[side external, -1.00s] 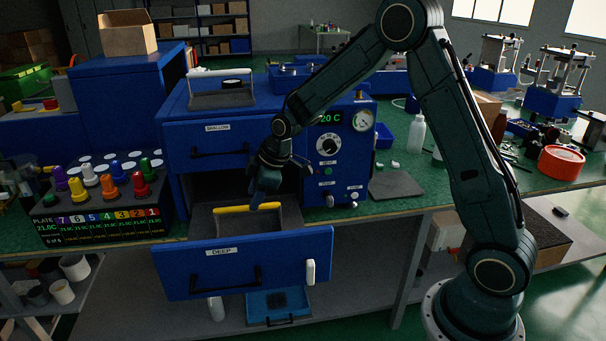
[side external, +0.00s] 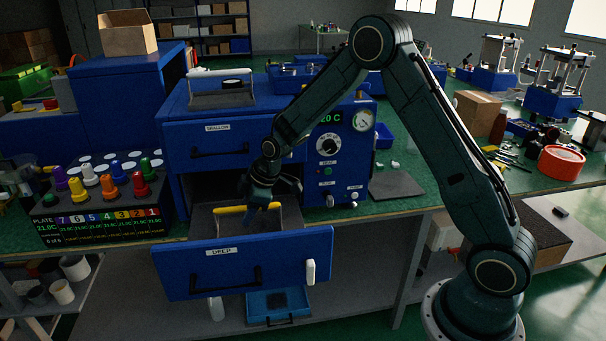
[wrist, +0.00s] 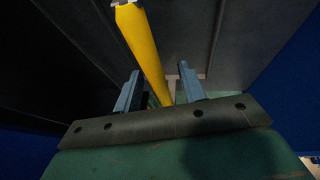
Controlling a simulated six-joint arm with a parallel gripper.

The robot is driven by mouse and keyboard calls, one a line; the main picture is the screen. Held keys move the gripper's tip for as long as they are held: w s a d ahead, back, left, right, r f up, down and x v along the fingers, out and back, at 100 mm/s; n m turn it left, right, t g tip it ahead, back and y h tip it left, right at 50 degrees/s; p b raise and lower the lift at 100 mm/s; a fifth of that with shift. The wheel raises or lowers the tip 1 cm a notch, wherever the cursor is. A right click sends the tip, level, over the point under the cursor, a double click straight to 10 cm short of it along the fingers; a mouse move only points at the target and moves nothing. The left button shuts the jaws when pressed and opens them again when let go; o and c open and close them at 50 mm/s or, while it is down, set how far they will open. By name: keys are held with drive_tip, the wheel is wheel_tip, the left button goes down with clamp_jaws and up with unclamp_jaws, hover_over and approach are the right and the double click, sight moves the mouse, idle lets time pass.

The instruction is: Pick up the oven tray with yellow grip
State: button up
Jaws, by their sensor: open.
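The oven tray's yellow grip (side external: 232,209) shows in the open lower drawer, labelled DEEP (side external: 240,262). The grey tray (side external: 290,218) sits inside that drawer. My gripper (side external: 262,212) is over the right part of the grip in the side view, pointing down. In the wrist view the yellow grip (wrist: 144,50) runs down the picture to between the two fingers of my gripper (wrist: 160,95). The fingers are open, one on each side of the grip's near end. I cannot tell whether they touch it. The far side of the tray is partly hidden by my gripper.
The closed SHALLOW drawer (side external: 205,150) is just above and behind. Another tray with a white grip (side external: 220,73) stands on top of the oven. The plate rack with coloured knobs (side external: 95,205) is at the left. The drawer walls are close around the tray.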

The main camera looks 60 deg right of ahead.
idle(0.4)
clamp_jaws()
drive_tip(key=shift+r, duration=0.1)
drive_tip(key=shift+r, duration=4.95)
